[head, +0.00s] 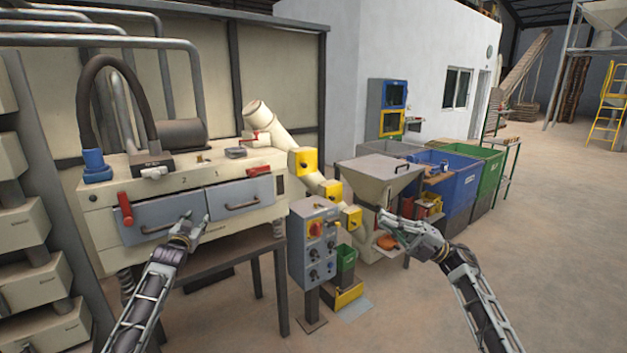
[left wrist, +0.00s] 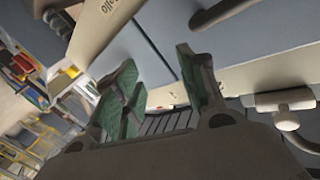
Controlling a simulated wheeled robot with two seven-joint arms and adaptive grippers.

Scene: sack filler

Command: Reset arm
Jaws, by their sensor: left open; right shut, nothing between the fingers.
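My left gripper (head: 192,222) is open and empty in front of the cream machine (head: 108,236). In the left wrist view its two green-padded fingers (left wrist: 158,82) stand apart with nothing between them. Behind it are the machine's two grey-blue drawer fronts (head: 163,219) with dark handles. A red lever (head: 125,208) stands upright at the left front, and another red lever (head: 259,171) lies nearly level at the upper right. My right gripper (head: 388,219) is shut and empty in front of the hopper station (head: 366,182). It hides part of the hopper's lower front.
A grey control box (head: 316,243) on a post stands between my two arms. A blue bin (head: 462,184) and a green bin (head: 490,178) stand behind the right gripper. Pale drawers (head: 30,282) line the left edge. The floor at right is open.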

